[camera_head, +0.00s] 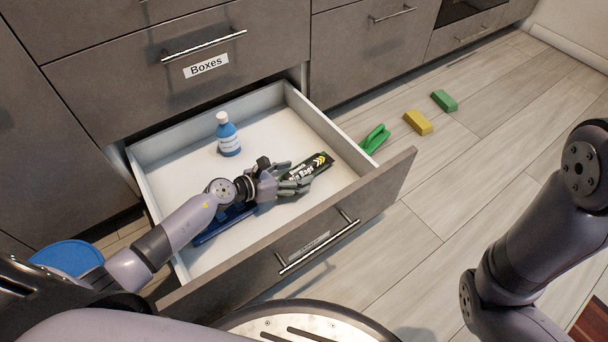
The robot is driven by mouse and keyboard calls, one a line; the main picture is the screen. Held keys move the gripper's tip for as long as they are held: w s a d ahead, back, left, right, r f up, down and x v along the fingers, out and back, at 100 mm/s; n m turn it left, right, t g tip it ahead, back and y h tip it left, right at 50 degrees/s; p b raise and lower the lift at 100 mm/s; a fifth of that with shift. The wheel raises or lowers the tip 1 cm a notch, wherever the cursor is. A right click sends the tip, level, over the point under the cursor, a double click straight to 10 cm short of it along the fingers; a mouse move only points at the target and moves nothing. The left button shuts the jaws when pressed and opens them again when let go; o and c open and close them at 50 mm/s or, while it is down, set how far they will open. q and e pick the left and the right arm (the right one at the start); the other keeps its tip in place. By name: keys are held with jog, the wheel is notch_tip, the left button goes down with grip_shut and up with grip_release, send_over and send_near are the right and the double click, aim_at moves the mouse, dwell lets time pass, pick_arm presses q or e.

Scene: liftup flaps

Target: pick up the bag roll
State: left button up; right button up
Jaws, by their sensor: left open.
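A slim black pack with white lettering and yellow-green marks at one end, seemingly the bag roll (319,162), lies in the open drawer (335,140) near its right side. My left gripper (297,180) is open inside the drawer, with its fingers right at the near end of the roll. I cannot tell whether they touch it, and the fingers overlap part of it. My right arm shows at the right edge, but its gripper is out of view.
A blue bottle (228,138) stands at the drawer's back. A blue item (222,226) lies partly under my left arm. A green brush-like item (375,139), a yellow block (418,122) and a green block (444,100) lie on the floor. The drawer's front panel (375,205) stands near the gripper.

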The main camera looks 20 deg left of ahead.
pick_arm(q)
jog(key=shift+x, duration=1.15)
jog(key=c, duration=1.4)
